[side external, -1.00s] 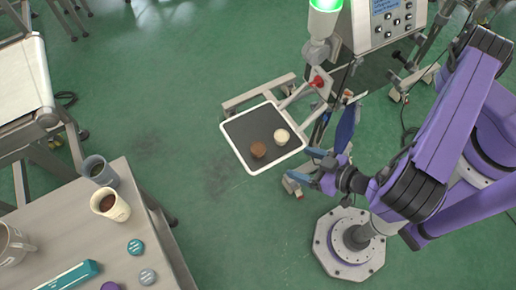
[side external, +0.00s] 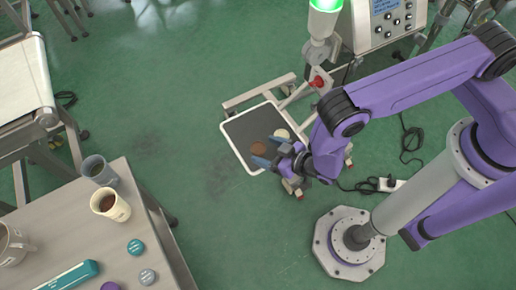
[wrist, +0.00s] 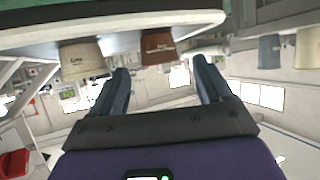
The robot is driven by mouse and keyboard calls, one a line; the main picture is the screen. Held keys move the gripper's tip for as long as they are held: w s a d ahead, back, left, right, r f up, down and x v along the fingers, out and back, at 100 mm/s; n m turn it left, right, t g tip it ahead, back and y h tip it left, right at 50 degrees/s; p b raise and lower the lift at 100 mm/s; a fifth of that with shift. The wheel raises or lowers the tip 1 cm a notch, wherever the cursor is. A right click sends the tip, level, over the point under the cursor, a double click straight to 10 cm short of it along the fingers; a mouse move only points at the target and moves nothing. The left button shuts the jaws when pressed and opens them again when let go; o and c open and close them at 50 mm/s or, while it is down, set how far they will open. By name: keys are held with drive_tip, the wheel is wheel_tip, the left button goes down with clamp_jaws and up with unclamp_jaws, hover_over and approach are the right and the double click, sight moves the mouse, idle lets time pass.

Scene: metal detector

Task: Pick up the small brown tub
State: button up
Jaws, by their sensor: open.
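The small brown tub (side external: 258,149) stands on the dark tray (side external: 243,128) with the white rim, its lower side partly hidden by my gripper in the side external view. My gripper (side external: 268,152) is low at the tray's right side, its blue fingers apart and pointing left at the tub. In the wrist view, which looks upside down, the brown tub (wrist: 158,47) shows beyond and between the open fingertips (wrist: 161,76). Nothing is held. Whether a finger touches the tub I cannot tell.
A cream tub (side external: 281,133) stands on the tray close to the brown one, beside my upper finger; it also shows in the wrist view (wrist: 83,60). A red knob (side external: 317,82) is up right of the tray. A table (side external: 108,238) with cups stands at lower left.

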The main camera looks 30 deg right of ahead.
sight(259, 148)
drive_tip(key=shift+x, duration=2.15)
drive_tip(key=c, duration=1.1)
